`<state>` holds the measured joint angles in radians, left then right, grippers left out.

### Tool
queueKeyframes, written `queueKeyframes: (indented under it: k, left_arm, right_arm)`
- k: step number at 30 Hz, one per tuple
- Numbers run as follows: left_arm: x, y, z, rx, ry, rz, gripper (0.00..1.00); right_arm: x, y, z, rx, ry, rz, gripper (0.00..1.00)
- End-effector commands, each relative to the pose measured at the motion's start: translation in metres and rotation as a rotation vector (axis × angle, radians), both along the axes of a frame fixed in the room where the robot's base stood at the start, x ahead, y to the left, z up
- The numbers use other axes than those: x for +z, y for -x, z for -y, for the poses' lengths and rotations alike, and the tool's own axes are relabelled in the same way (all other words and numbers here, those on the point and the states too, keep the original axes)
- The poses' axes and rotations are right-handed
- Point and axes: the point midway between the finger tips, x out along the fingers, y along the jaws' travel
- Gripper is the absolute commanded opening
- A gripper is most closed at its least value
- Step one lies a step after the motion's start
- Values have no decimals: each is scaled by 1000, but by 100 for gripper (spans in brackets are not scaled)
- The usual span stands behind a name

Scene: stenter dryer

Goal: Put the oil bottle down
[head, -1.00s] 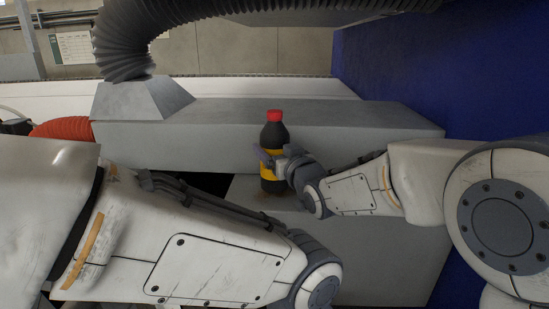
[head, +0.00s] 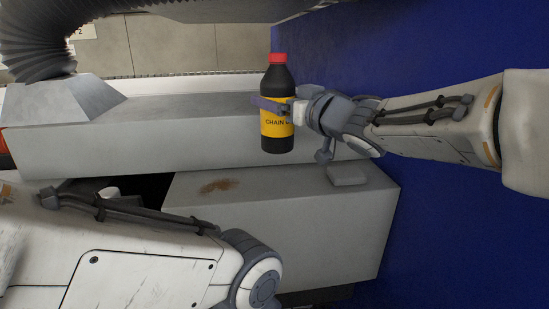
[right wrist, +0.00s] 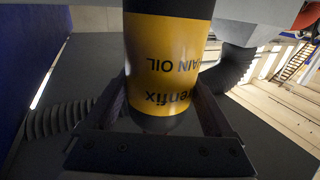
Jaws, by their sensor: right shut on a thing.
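The oil bottle (head: 278,78) is black with a red cap and a yellow label reading "CHAIN" in the head view. It is upright, in front of the grey upper housing, with its base apparently above the lower grey ledge (head: 290,190). My right gripper (head: 272,106) is shut on the bottle's middle from the right, partly covering the label. In the right wrist view, the bottle (right wrist: 168,55) sits between both fingers, its "CHAIN OIL" lettering upside down. My left arm crosses the lower left of the head view; its gripper is out of view.
A brown stain (head: 218,186) marks the ledge's top, with a small grey block (head: 347,175) at its right end. The ledge between them is clear. A blue wall (head: 450,60) stands at right. A ribbed black hose (head: 45,35) hangs at upper left.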

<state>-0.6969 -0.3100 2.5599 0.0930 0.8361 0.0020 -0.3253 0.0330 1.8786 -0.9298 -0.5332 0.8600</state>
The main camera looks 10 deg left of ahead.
Motion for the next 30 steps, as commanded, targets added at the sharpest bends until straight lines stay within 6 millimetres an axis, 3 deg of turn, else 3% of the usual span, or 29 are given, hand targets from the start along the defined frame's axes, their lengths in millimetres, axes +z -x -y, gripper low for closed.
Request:
queueKeyframes:
  k: [1,6,9,13,17,30]
  left_arm:
    - [-1,0,0,0,0,0,50]
    - [-4,0,0,0,0,0,50]
    - [-4,0,0,0,0,0,50]
    - [-5,0,0,0,0,0,50]
    - [-4,0,0,0,0,0,50]
    - [2,0,0,0,0,0,50]
  right_arm:
    - [4,-7,22,-14,-1,7,0]
    - [5,-16,79,-12,-2,5,0]
    - [2,-16,104,-6,-3,3,0]
    - [-2,-15,122,2,-3,3,0]
    - [-10,-19,116,10,-5,2,0]
    - [-62,-59,36,11,-4,2,0]
